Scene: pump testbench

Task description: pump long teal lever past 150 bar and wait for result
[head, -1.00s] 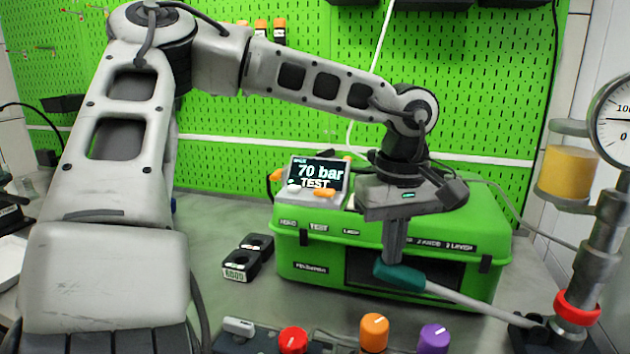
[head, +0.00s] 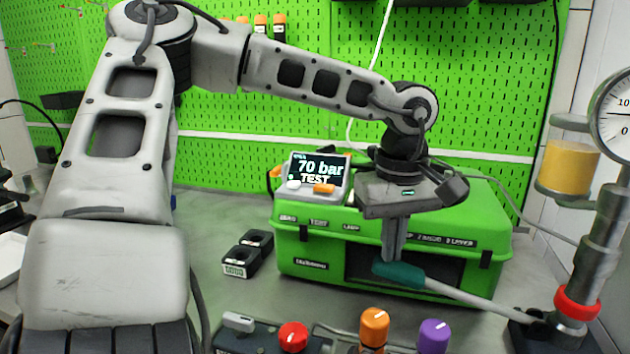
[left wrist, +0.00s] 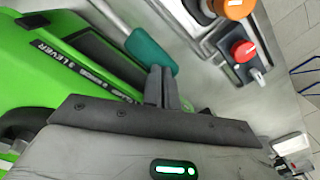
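The long lever's teal grip (head: 401,273) is in front of the green case, and its pale rod (head: 462,297) runs down right to the pump base. The grip also shows in the left wrist view (left wrist: 150,49). My left gripper (head: 391,256) points down at the grip from above. Its fingers are together, with their tips at the grip; no part of the grip shows between them. Whether they touch it is hard to tell. The display (head: 319,172) reads 70 bar and TEST. The gauge (head: 618,117) is cut off at the right edge. My right gripper is out of view.
The green case (head: 300,250) stands behind the lever. Red (head: 293,336), orange (head: 374,327) and purple (head: 433,336) knobs stand at the front edge. A small black block (head: 248,255) lies left of the case, with bare bench around it.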

